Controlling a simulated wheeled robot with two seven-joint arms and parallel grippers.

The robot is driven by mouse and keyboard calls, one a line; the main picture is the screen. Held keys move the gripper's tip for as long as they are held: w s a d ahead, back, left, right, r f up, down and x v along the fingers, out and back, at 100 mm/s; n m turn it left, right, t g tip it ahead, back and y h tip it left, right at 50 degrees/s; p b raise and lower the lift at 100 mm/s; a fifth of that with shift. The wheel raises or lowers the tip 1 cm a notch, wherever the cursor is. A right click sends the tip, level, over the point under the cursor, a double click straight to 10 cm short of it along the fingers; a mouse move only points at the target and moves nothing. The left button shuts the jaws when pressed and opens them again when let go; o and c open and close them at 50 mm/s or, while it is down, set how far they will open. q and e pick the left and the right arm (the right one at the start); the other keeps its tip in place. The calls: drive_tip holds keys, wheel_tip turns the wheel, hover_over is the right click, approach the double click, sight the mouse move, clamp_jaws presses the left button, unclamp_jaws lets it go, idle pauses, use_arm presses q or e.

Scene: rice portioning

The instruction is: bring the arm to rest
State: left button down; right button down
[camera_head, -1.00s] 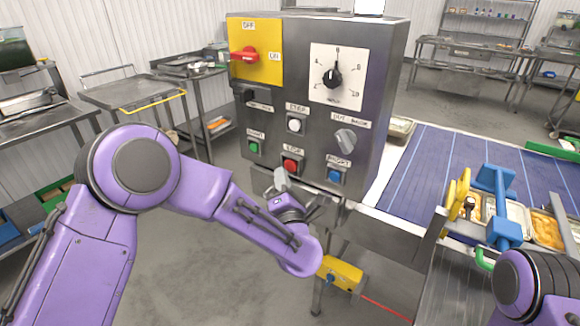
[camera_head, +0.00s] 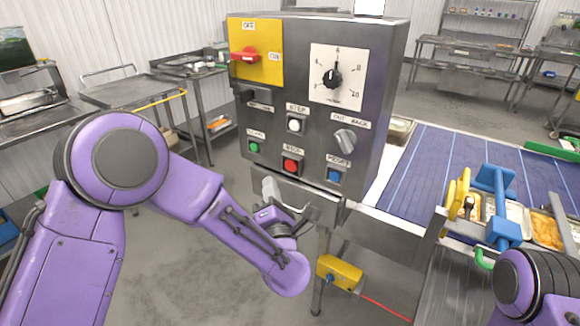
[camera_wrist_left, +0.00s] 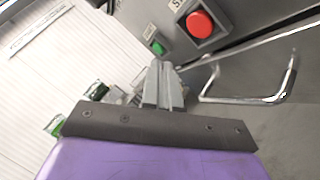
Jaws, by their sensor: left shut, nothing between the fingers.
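My left gripper (camera_head: 270,188) is on the end of the purple left arm, in front of and below the control panel (camera_head: 225,95). It also shows in the left wrist view (camera_wrist_left: 164,85), where its two grey fingers lie together, shut and empty. It is apart from the buttons in the head view. The red button (camera_head: 291,165) and the green button (camera_head: 254,146) sit on the panel above it. The red button (camera_wrist_left: 200,23) also shows large in the wrist view. Part of my right arm shows at the lower right; its gripper cannot be made out.
A metal handle bar (camera_head: 300,209) juts out below the panel, close to my left gripper. A yellow box (camera_head: 340,272) with a red cable is low down. A blue conveyor (camera_head: 450,175) with food trays lies right. Open floor lies below the arm.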

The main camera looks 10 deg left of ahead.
use_arm(q)
drive_tip(key=s+a+f+m+g+h, duration=0.25)
drive_tip(key=s+f+m+g, duration=0.2)
drive_tip(key=f+m, duration=0.6)
drive_tip(key=s+a+f+m+g+h, duration=0.1)
drive_tip(key=s+f+m+g+h, duration=0.3)
drive_tip(key=f+m, duration=0.7)
drive_tip(key=s+a+f+g, duration=0.2)
drive_tip(key=s+f, duration=0.3)
drive_tip(key=s, duration=0.3)
drive_tip(key=s+a+f+g+y+b, duration=0.1)
drive_tip(key=s+a+f, duration=0.3)
drive_tip(key=s, duration=0.5)
drive_tip(key=s+a+f+g, duration=0.4)
drive_tip(key=s+f, duration=0.4)
drive_tip(key=s, duration=0.1)
drive_tip(key=shift+s+f+m+b, duration=0.15)
drive_tip(key=shift+m+b, duration=0.15)
drive_tip(key=shift+m, duration=0.15)
drive_tip(key=shift+y, duration=0.25)
